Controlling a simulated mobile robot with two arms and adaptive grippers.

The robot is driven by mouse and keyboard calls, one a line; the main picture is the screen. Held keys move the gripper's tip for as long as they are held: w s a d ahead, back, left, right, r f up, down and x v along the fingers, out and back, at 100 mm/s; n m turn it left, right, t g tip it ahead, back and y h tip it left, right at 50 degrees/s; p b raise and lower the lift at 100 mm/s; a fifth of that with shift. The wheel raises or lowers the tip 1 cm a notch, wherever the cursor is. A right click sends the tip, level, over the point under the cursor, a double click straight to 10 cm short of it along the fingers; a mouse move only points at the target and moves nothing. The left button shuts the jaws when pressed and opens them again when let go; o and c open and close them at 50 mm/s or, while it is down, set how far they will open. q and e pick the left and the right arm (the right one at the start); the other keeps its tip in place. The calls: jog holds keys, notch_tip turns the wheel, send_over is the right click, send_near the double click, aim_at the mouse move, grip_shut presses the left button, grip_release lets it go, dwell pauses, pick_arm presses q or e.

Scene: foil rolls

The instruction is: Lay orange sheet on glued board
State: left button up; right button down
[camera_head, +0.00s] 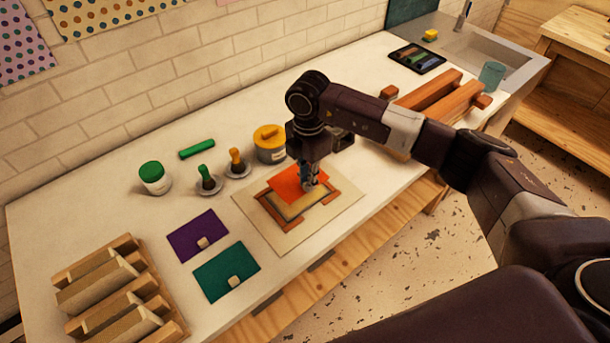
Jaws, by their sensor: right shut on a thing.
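The orange sheet (286,183) is over the back part of the glued board (290,213), which has brown strips at its corners and lies on a pale mat (259,220). My right gripper (311,184) is shut on the orange sheet near its right side. The sheet covers part of the board, and the front of the board shows below it. I cannot tell whether the sheet touches the board. My left gripper is not in view.
A purple sheet (190,239) and a teal sheet (221,277), each with a small block on top, lie left of the mat. A wooden rack (150,318), a green-lidded jar (154,180) and a yellow-lidded tin (270,152) stand around. A wooden press (436,98) is at the right.

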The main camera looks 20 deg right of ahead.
jog(key=shift+f, duration=0.5)
jog(key=shift+f+b, duration=0.35)
jog(key=shift+b, duration=0.05)
jog(key=shift+a+f+b, duration=0.2)
jog(key=shift+f+b, duration=0.4)
jog(key=shift+f, duration=0.2)
jog(key=shift+f+b, duration=0.55)
jog(key=shift+f, duration=0.25)
jog(key=shift+d+f+b, duration=0.1)
jog(key=shift+f+b, duration=0.2)
jog(key=shift+f, duration=0.15)
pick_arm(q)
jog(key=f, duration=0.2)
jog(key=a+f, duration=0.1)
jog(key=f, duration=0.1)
pick_arm(e)
jog(key=shift+r, duration=0.1)
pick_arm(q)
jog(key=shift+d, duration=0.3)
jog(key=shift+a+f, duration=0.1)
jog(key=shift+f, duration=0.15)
pick_arm(e)
jog(key=shift+f, duration=0.2)
